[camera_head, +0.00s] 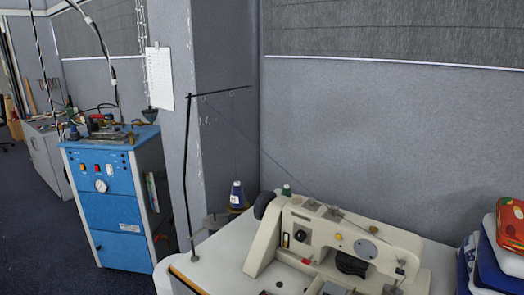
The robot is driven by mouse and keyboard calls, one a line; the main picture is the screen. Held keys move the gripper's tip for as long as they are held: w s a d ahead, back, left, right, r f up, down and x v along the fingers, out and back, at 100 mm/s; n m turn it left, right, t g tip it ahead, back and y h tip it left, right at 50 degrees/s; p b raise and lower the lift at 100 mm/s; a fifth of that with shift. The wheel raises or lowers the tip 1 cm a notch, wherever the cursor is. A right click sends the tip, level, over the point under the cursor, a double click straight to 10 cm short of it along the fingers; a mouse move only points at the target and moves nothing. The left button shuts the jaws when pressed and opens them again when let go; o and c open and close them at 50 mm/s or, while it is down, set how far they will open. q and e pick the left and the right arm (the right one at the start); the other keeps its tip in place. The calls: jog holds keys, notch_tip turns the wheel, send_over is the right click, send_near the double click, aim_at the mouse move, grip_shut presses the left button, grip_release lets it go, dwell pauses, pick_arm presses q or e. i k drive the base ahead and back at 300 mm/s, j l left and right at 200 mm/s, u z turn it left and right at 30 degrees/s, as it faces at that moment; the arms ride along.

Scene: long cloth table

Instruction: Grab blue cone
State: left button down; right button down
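A small blue cone (237,198) with a white label stands upright behind the sewing machine's left end, near the wall column. It looks like a thread cone. Its lower part meets a brownish base, and I cannot tell exactly what it rests on. Neither of my grippers is in view.
A cream sewing machine (335,247) fills the white table (218,262). A thin black thread stand (187,170) rises left of the cone. A green spool (286,190) shows behind the machine. Stacked folded items (490,255) lie at right. A blue cabinet (115,205) stands left.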

aim_at(237, 199)
jog(key=i+j+z, duration=0.15)
jog(key=j, duration=0.25)
jog(key=i+j+z, duration=0.1)
jog(key=j, duration=0.25)
jog(key=i+j+z, duration=0.15)
jog(key=j, duration=0.3)
jog(key=i+j+z, duration=0.1)
jog(key=j, duration=0.3)
jog(key=i, duration=0.05)
